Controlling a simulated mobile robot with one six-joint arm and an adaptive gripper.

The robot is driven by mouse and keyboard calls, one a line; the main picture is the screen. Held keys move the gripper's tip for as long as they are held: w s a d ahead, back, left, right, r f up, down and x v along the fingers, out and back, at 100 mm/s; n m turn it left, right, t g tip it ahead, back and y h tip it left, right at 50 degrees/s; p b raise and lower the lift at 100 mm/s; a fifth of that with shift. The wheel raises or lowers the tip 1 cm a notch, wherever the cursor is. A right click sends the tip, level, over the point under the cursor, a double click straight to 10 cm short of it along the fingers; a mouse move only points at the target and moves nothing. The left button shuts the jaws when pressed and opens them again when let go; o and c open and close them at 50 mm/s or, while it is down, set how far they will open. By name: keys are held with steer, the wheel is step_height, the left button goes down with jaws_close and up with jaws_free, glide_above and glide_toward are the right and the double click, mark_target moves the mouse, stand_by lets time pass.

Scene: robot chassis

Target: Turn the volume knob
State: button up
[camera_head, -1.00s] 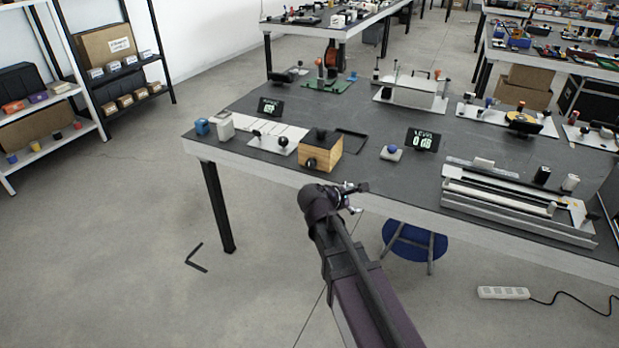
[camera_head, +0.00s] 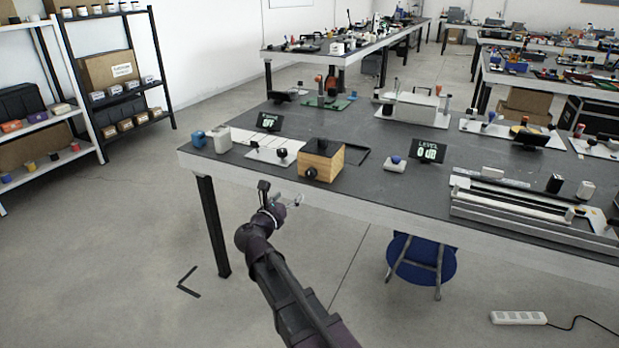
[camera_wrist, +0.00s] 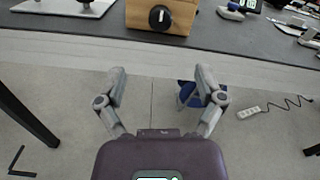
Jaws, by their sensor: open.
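A wooden box (camera_head: 324,163) with a dark top stands near the front edge of the table, with a round black knob (camera_head: 310,174) on its front face. The knob shows upright in the wrist view (camera_wrist: 160,17), with a light mark on it. A blue knob (camera_head: 395,159) on a small white base stands to the right, beside a display (camera_head: 427,152) reading "LEVEL 0 dB". Neither knob carries a readable volume label. My gripper (camera_head: 283,196) is open and empty, short of the table edge; in the wrist view its fingers (camera_wrist: 161,84) are spread below the black knob, apart from it.
The grey table (camera_head: 390,200) has a pale front edge. A display reading "OFF" (camera_head: 269,122) and a white plate with dark knobs (camera_head: 270,155) are left of the box. A white rail fixture (camera_head: 520,205) lies right. A blue stool (camera_head: 421,258) is under the table.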

mark_target(309, 175)
steer(key=shift+w, duration=0.1)
steer(key=x, duration=1.3)
steer(key=shift+w+d, duration=0.2)
steer(key=shift+w, duration=0.05)
steer(key=c, duration=1.1)
